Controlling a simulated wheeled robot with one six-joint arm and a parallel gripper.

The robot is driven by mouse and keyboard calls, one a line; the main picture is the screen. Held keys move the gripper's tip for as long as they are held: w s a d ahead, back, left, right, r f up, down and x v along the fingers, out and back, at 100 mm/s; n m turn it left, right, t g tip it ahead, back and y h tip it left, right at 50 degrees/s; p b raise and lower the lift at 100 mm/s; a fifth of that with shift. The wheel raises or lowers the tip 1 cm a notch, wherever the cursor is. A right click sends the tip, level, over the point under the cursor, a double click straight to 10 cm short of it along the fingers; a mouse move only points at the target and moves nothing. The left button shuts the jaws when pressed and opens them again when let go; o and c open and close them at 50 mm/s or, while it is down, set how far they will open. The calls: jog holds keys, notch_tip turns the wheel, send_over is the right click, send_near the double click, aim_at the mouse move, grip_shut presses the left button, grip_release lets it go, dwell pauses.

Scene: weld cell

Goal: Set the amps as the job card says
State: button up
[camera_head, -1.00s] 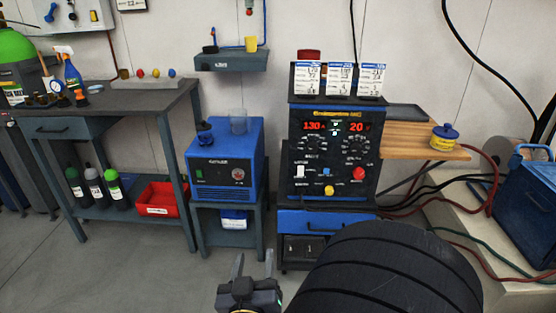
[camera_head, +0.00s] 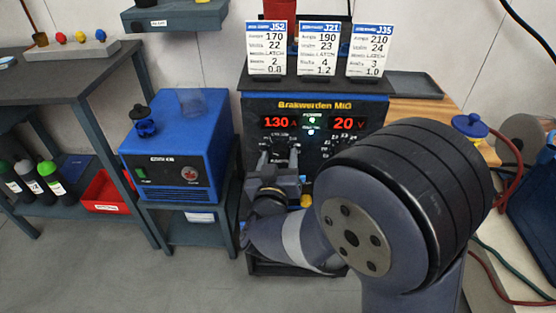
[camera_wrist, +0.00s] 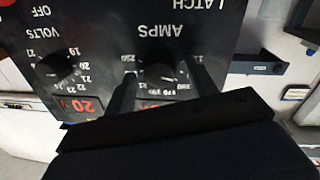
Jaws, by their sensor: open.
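The welder (camera_head: 318,106) shows a red amps readout (camera_head: 279,122) of 130 and a volts readout (camera_head: 347,123) of 20. Three job cards stand on top: J52 (camera_head: 266,48) reads amps 170, J21 (camera_head: 318,48) reads 190, J35 (camera_head: 370,49) reads 210. My gripper (camera_head: 279,157) is open in front of the amps dial, which it partly hides. In the wrist view, upside down, my gripper's fingers (camera_wrist: 160,70) stand either side of the dark amps knob (camera_wrist: 158,73). Whether they touch it I cannot tell. The volts knob (camera_wrist: 55,68) is to its left there.
A blue cooler unit (camera_head: 178,150) stands on a cart left of the welder. A wooden shelf (camera_head: 425,110) with a blue-lidded yellow tin (camera_head: 470,126) is to the right. My arm covers the welder's lower right. Grey floor is clear at lower left.

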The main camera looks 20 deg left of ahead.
jog(key=shift+c, duration=0.3)
jog(key=c, duration=0.9)
jog(key=shift+m, duration=0.3)
jog(key=m+b, duration=0.3)
jog(key=m, duration=0.2)
jog(key=shift+g, duration=0.3)
jog(key=m+b, duration=0.3)
jog(key=m, duration=0.2)
jog(key=shift+r+m+g+y, duration=0.1)
jog(key=shift+m+g+y, duration=0.2)
jog(key=shift+m, duration=0.1)
jog(key=o, duration=1)
jog(key=shift+c, duration=0.2)
